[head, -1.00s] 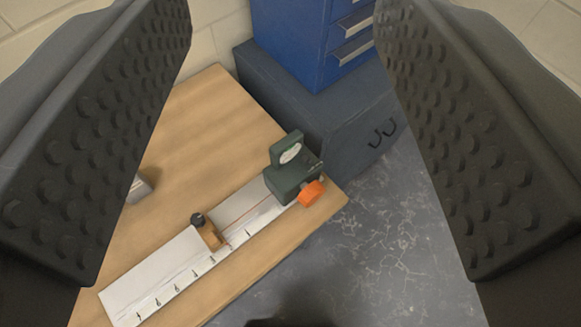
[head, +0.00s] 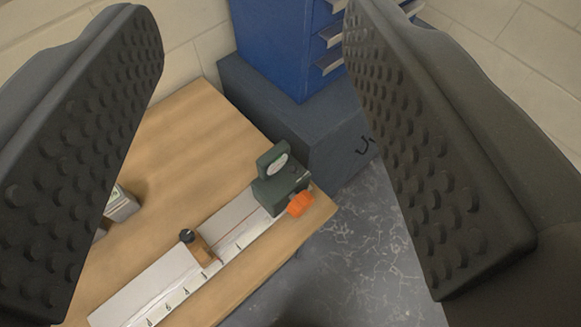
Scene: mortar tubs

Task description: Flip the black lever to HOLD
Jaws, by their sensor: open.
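My gripper (head: 250,80) is open and empty, its two dark studded fingers at the left and right of the view. Between and beyond them, a dark green device (head: 279,187) with an upright loop-like part, a pale round face and an orange knob (head: 300,203) stands on the far end of a white scale strip. A small brown slider (head: 203,250) with a black knob (head: 187,236) sits on the strip nearer me. No finger touches them. I cannot make out a HOLD marking or tell which part is the black lever.
The wooden table (head: 180,150) is mostly bare. A small grey-white object (head: 121,205) is partly hidden by the left finger. A blue drawer cabinet (head: 275,45) on a dark grey chest (head: 300,125) stands behind the table. Grey floor (head: 350,255) lies to the right.

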